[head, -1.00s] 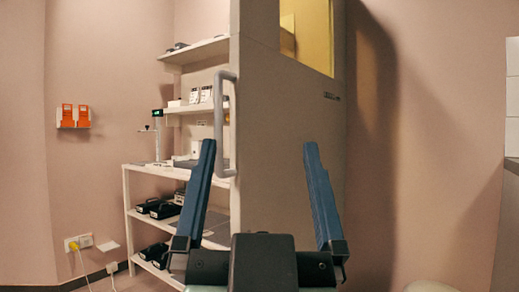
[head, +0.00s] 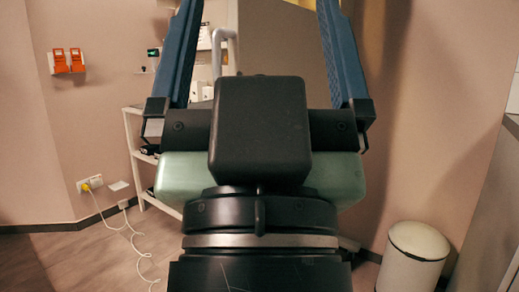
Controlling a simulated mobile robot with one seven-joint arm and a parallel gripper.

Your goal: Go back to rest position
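My gripper (head: 262,35) fills the middle of the head view, seen from behind. Its two blue fingers stand wide apart and run up past the top edge, so the tips are cut off. No object shows between the fingers. A door or panel with a grey handle (head: 224,55) stands beyond the gripper and shows between the fingers. Much of the door is hidden by my gripper and wrist.
A white shelf unit (head: 133,150) stands behind the gripper on the left. Orange items (head: 68,62) hang on the left wall above a socket (head: 90,184) with cables on the floor. A white bin (head: 413,258) stands at the lower right. Floor (head: 40,262) is clear at the lower left.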

